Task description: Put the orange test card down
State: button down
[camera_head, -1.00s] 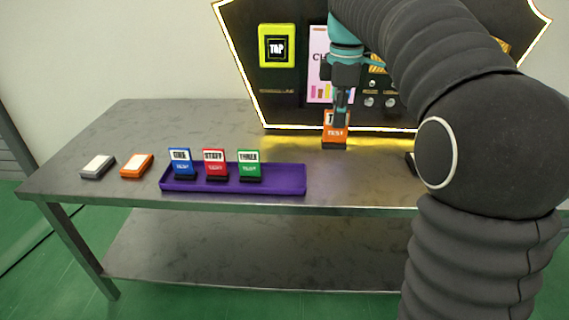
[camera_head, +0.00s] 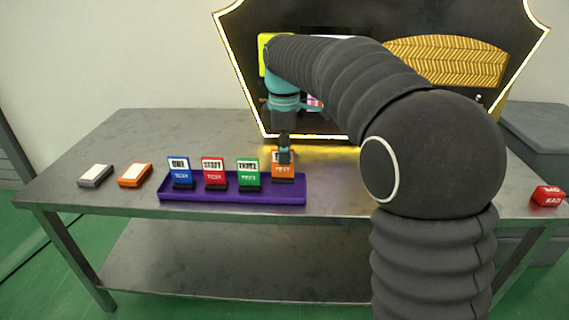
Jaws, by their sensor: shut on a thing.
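The orange test card (camera_head: 284,171) is upright at the right end of the purple tray (camera_head: 232,195). My gripper (camera_head: 284,157) is shut on the card's upper part from above and hides some of its white label. The card's lower edge is at the tray; I cannot tell whether it touches the tray floor. Blue (camera_head: 181,173), red (camera_head: 214,173) and green (camera_head: 248,174) cards stand upright in the tray to the left of the orange card.
A grey-and-white box (camera_head: 95,175) and an orange-and-white box (camera_head: 135,175) lie on the metal table (camera_head: 110,140) left of the tray. A red box (camera_head: 546,196) is at the table's right end. The dark vending panel (camera_head: 400,25) stands behind.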

jog(key=shift+f, duration=1.3)
jog(key=shift+f, duration=0.1)
jog(key=c, duration=1.3)
grip_release()
